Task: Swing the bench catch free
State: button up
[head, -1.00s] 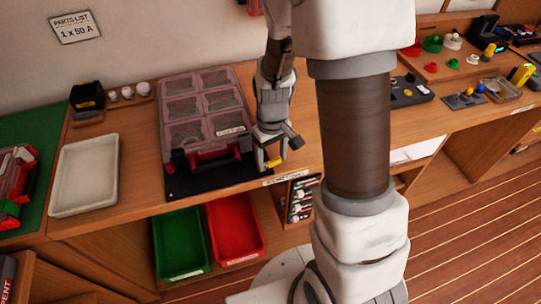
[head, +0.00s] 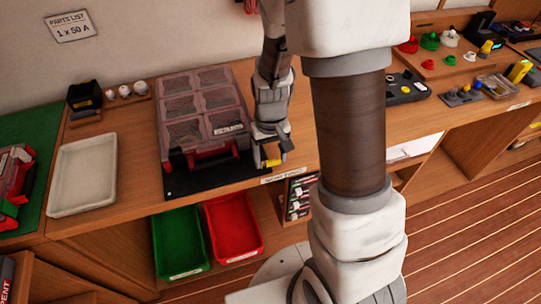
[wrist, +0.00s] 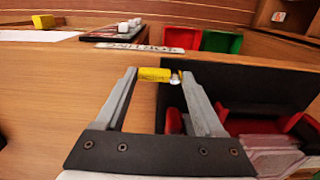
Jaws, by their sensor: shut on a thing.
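The bench catch (wrist: 153,74) shows as a small yellow bar with a silver end, at the edge of a black plate. In the head view the yellow catch (head: 270,163) is at the right front corner of the organiser case. My gripper (wrist: 159,76) is shut on the catch, one finger at each end of it in the wrist view. In the head view my gripper (head: 269,156) hides part of the catch. The organiser case (head: 203,110), with clear lidded compartments and red and black front parts, lies on the black plate (head: 200,182).
A pale tray (head: 84,175) lies left of the case. Green (head: 180,243) and red (head: 234,228) bins sit below the bench front. A label strip (head: 282,174) runs along the front edge. The bench right of my gripper is mostly clear.

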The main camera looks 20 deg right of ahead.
aim_at(270, 161)
jog(key=o, duration=1.4)
jog(key=shift+c, duration=0.2)
notch_tip(270, 161, up, 18)
jog(key=p, duration=0.2)
jog(key=shift+f, duration=0.25)
jog(key=s+a+r+t, duration=0.1)
jog(key=s+r+t, duration=0.4)
jog(key=s+r, duration=0.4)
jog(key=s, duration=0.3)
jog(key=shift+s+r+t, duration=0.2)
jog(key=shift+s+t, duration=0.1)
jog(key=shift+s, duration=0.1)
